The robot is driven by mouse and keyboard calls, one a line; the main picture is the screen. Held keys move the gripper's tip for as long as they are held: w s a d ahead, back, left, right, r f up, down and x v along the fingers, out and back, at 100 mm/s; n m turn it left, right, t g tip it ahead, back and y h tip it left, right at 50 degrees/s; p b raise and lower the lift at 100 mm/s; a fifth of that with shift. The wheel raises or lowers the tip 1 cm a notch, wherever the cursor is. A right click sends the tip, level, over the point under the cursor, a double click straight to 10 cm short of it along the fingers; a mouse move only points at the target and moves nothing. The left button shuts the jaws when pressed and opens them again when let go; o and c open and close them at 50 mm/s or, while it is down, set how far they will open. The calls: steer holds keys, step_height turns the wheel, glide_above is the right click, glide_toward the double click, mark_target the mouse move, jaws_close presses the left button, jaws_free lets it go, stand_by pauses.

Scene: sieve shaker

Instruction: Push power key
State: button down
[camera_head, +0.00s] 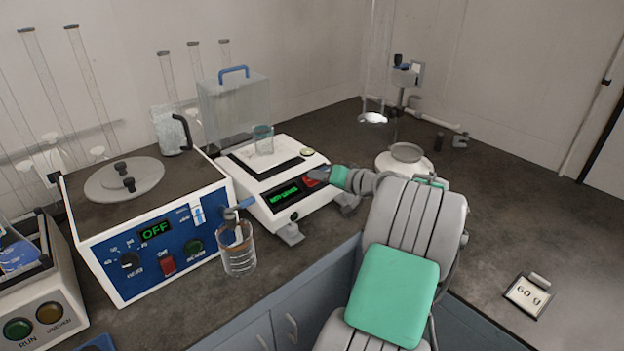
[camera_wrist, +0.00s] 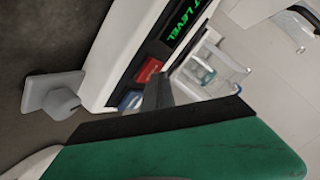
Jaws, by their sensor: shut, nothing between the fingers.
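A white balance (camera_head: 276,217) stands on the bench with a green-lit display (camera_head: 285,194); in the wrist view the display (camera_wrist: 183,30) reads "...T LEVEL". Beside the display are a red key (camera_wrist: 149,70) and a blue key (camera_wrist: 131,99); the red key also shows in the head view (camera_head: 311,182). My gripper (camera_head: 324,174) is shut and empty at the right end of the balance's front panel. In the wrist view its dark fingertip (camera_wrist: 158,92) is close to both keys. I cannot tell whether it touches either one.
A blue-fronted device (camera_head: 150,245) reading "OFF", with a red switch (camera_head: 167,265), stands left of the balance. A clear cover (camera_head: 235,105) stands behind the balance.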

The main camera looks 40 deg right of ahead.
steer(key=shift+s+r+p, duration=0.35)
steer(key=shift+r, duration=0.3)
steer(key=s+r+p, duration=0.1)
steer(key=r+p, duration=0.1)
steer(key=r, duration=0.1)
steer(key=s+r+p, duration=0.1)
steer(key=r, duration=0.1)
steer(key=shift+s+r, duration=0.2)
steer(key=shift+s, duration=0.1)
